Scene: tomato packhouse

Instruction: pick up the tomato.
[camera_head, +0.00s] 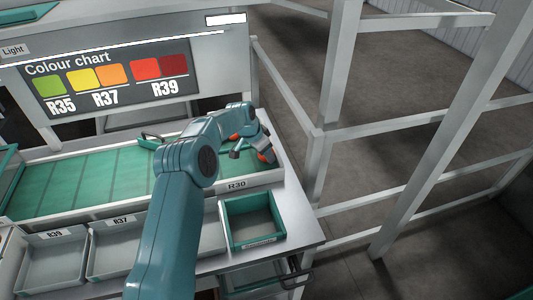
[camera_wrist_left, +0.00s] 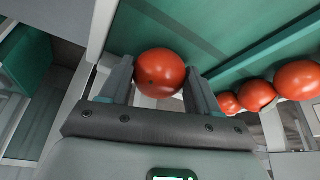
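A round red tomato (camera_wrist_left: 160,73) sits between the two fingers of my left gripper (camera_wrist_left: 160,78) in the left wrist view. The fingers stand apart at its sides, close to or touching it; I cannot tell whether they press on it. In the head view my left arm reaches over the green-floored tray, and my left gripper (camera_head: 253,148) is at the tray's right end. The tomato (camera_head: 267,156) shows there as a small orange-red patch, partly hidden by the gripper. My right gripper is in neither view.
Several more tomatoes (camera_wrist_left: 298,80) lie to the right, beyond a tray wall. A green bin (camera_head: 229,232) stands at the table's front right, with grey bins (camera_head: 50,284) to its left. A colour chart (camera_head: 108,75) is behind the tray. White railing (camera_head: 318,170) stands right of the table.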

